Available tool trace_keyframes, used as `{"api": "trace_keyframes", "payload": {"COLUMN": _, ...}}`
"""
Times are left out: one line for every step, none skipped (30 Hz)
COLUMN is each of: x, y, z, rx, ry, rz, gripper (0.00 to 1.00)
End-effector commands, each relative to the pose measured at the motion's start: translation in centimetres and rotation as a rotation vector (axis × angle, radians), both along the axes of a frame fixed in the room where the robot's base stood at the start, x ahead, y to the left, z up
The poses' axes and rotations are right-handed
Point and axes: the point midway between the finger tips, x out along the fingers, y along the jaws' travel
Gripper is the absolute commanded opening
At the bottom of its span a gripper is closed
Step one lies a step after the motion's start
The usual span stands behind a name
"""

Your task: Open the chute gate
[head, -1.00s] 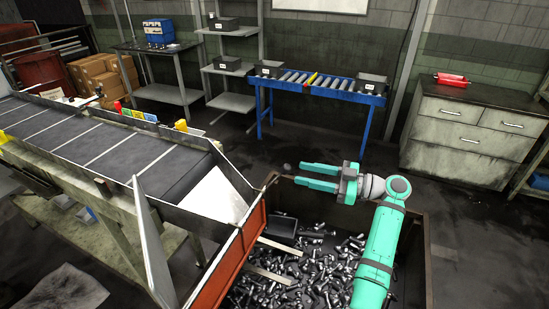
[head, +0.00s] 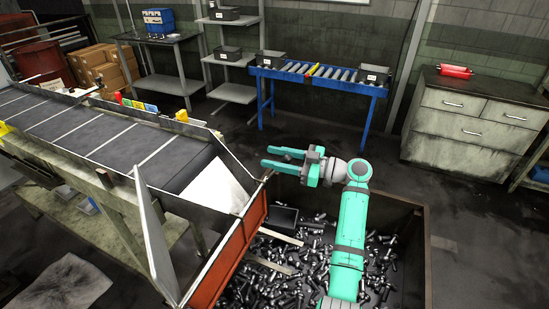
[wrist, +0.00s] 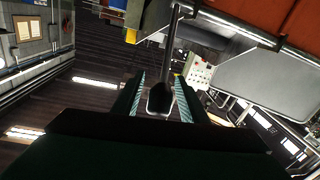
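My gripper (head: 266,156) is out over the back edge of the bolt bin, its two teal fingers apart and pointing left. In the wrist view, a dark knob on a rod (wrist: 160,98) sits between the fingertips (wrist: 160,92), with the fingers seeming to stand clear of it on both sides. The rod runs up towards an orange-red panel (wrist: 292,18). In the head view, the chute's pale sloped plate (head: 215,188) ends at a red-orange panel (head: 232,262) along the bin's left side. I cannot tell how far the gate is open.
The bin (head: 427,250) below my arm holds many loose bolts and a dark tray (head: 284,219). A conveyor (head: 95,135) leads to the chute. A blue roller table (head: 318,76) and a drawer cabinet (head: 470,120) stand behind, with clear floor before them.

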Motion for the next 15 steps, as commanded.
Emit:
{"api": "trace_keyframes", "payload": {"x": 0.01, "y": -0.08, "z": 0.01, "rx": 0.000, "ry": 0.000, "rz": -0.001, "gripper": 0.39}}
{"api": "trace_keyframes", "payload": {"x": 0.01, "y": -0.10, "z": 0.01, "rx": 0.000, "ry": 0.000, "rz": -0.001, "gripper": 0.39}}
{"api": "trace_keyframes", "payload": {"x": 0.01, "y": -0.11, "z": 0.01, "rx": 0.000, "ry": 0.000, "rz": -0.001, "gripper": 0.39}}
{"api": "trace_keyframes", "payload": {"x": 0.01, "y": -0.11, "z": 0.01, "rx": 0.000, "ry": 0.000, "rz": -0.001, "gripper": 0.39}}
{"api": "trace_keyframes", "payload": {"x": 0.01, "y": -0.12, "z": 0.01, "rx": 0.000, "ry": 0.000, "rz": -0.001, "gripper": 0.34}}
{"api": "trace_keyframes", "payload": {"x": 0.02, "y": -0.12, "z": 0.01, "rx": 0.000, "ry": 0.000, "rz": -0.001, "gripper": 0.25}}
{"api": "trace_keyframes", "payload": {"x": 0.02, "y": -0.12, "z": 0.01, "rx": 0.000, "ry": 0.000, "rz": -0.001, "gripper": 0.18}}
{"api": "trace_keyframes", "payload": {"x": -0.01, "y": -0.12, "z": 0.01, "rx": 0.000, "ry": 0.000, "rz": -0.001, "gripper": 0.10}}
{"api": "trace_keyframes", "payload": {"x": -0.01, "y": -0.12, "z": 0.02, "rx": 0.000, "ry": 0.000, "rz": -0.001, "gripper": 0.01}}
{"api": "trace_keyframes", "payload": {"x": 0.00, "y": -0.13, "z": 0.03, "rx": 0.000, "ry": 0.000, "rz": -0.001, "gripper": 0.00}}
{"api": "trace_keyframes", "payload": {"x": 0.00, "y": -0.13, "z": 0.03, "rx": 0.000, "ry": -0.001, "rz": -0.001, "gripper": 0.00}}
{"api": "trace_keyframes", "payload": {"x": 0.01, "y": -0.13, "z": 0.04, "rx": 0.000, "ry": 0.000, "rz": -0.002, "gripper": 0.00}}
{"api": "trace_keyframes", "payload": {"x": 0.05, "y": -0.08, "z": 0.02, "rx": 0.000, "ry": 0.000, "rz": -0.001, "gripper": 0.00}}
{"api": "trace_keyframes", "payload": {"x": 0.08, "y": -0.02, "z": 0.04, "rx": -0.001, "ry": 0.000, "rz": 0.000, "gripper": 0.00}}
{"api": "trace_keyframes", "payload": {"x": 0.13, "y": 0.00, "z": 0.08, "rx": -0.002, "ry": 0.000, "rz": 0.000, "gripper": 0.00}}
